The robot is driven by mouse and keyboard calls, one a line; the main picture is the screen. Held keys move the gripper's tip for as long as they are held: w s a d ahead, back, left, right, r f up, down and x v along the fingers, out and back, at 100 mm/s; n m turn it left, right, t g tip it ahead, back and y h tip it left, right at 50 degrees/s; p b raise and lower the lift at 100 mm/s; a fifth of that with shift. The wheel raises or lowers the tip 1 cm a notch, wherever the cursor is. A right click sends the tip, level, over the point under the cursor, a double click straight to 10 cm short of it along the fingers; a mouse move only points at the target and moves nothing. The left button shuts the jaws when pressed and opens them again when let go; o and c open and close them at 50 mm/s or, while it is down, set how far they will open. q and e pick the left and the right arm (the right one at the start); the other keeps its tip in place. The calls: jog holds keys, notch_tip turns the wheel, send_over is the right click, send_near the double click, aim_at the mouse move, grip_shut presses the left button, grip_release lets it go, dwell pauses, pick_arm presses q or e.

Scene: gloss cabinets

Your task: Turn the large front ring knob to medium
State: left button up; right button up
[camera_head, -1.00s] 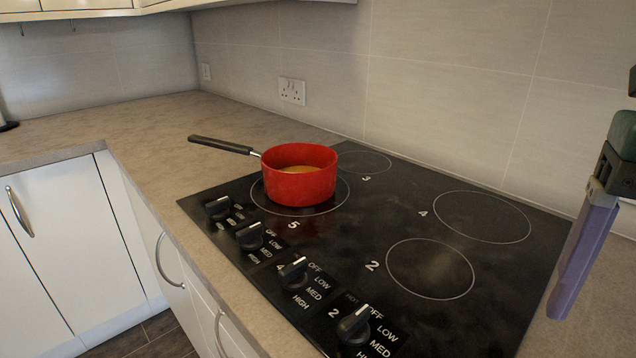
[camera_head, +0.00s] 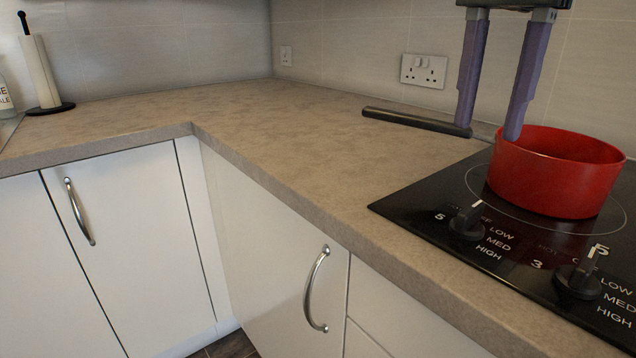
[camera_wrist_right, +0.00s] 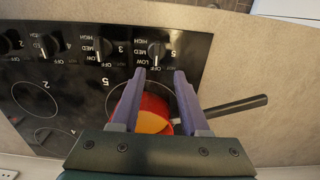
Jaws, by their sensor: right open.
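The black knob marked 5 (camera_head: 467,222) is at the left end of the knob row on the black hob. Its white pointer appears turned towards the OFF end of its scale, not to MED. The large ring marked 5 (camera_head: 600,232) lies partly under the red pot (camera_head: 555,180). My right gripper (camera_head: 488,131) is open and empty, its purple fingers pointing down by the pot and its handle. In the right wrist view the knob (camera_wrist_right: 155,50) shows just beyond and between my open fingertips (camera_wrist_right: 159,72). My left gripper is not in view.
The pot's dark handle (camera_head: 415,122) extends left over the counter (camera_head: 250,115). The knob marked 3 (camera_head: 578,281) stands right of knob 5. Other knobs (camera_wrist_right: 50,45) continue the row. A paper towel stand (camera_head: 40,75) is at the far left. The counter's middle is clear.

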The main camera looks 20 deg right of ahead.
aim_at(472, 207)
jog(key=f, duration=0.9)
jog(key=shift+s+d+f+b, duration=0.2)
jog(key=shift+s+f+b, duration=0.1)
jog(key=shift+f, duration=0.05)
grip_shut()
